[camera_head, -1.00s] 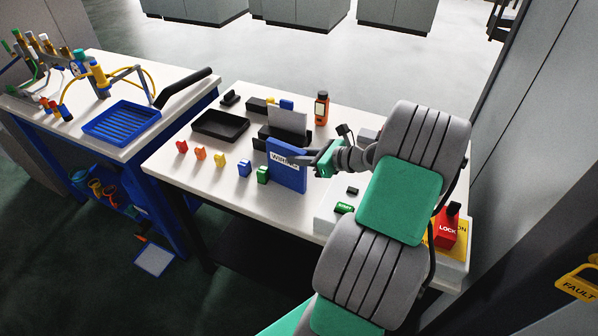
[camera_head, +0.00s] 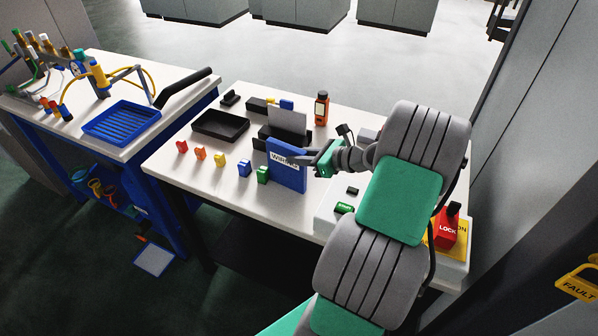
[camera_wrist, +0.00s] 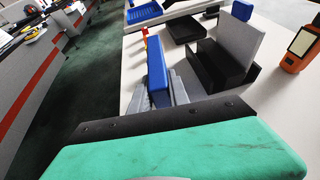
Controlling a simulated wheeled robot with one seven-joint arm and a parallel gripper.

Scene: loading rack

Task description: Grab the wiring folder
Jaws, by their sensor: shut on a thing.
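The blue wiring folder (camera_head: 287,172) stands upright near the front edge of the white table, its label partly covered by a finger. Its narrow edge shows in the wrist view (camera_wrist: 157,70). My gripper (camera_head: 297,160) reaches it from the right and is shut on it; the grey fingers (camera_wrist: 170,92) lie along the folder in the wrist view. I cannot tell whether the folder's bottom touches the table.
A black holder with a grey sheet (camera_head: 288,120) stands behind the folder. A green block (camera_head: 263,175) and other coloured blocks are to its left. A black tray (camera_head: 220,125) and an orange device (camera_head: 321,108) stand further back. A red lock switch (camera_head: 447,230) is at right.

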